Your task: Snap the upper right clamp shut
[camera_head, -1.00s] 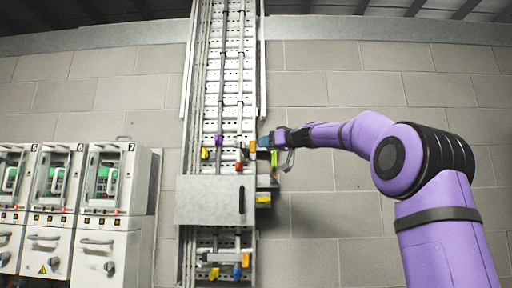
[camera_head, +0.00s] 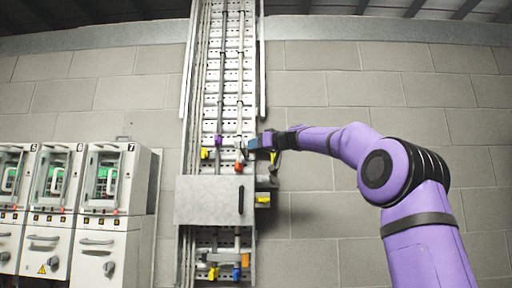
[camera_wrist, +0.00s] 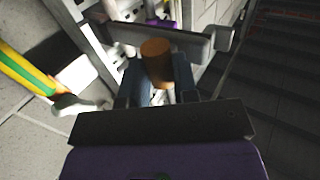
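In the head view, my gripper (camera_head: 256,144) is at the right side of the vertical cable ladder, at the height of the upper clamps. In the wrist view, its blue-grey fingers (camera_wrist: 160,88) stand apart, with an orange-brown cylindrical knob (camera_wrist: 156,60) between them. I cannot tell whether they press on it. The knob stands in front of a grey bar (camera_wrist: 195,45), which looks like part of the upper right clamp. That clamp is mostly hidden by my gripper in the head view; a red piece (camera_head: 238,168) shows just below left of it.
The ladder (camera_head: 231,75) runs up the block wall. A grey box cover (camera_head: 208,200) with a dark handle lies just below the clamps. A yellow-green cable (camera_wrist: 18,72) is close at the left in the wrist view. Numbered cabinets (camera_head: 112,230) stand at the left.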

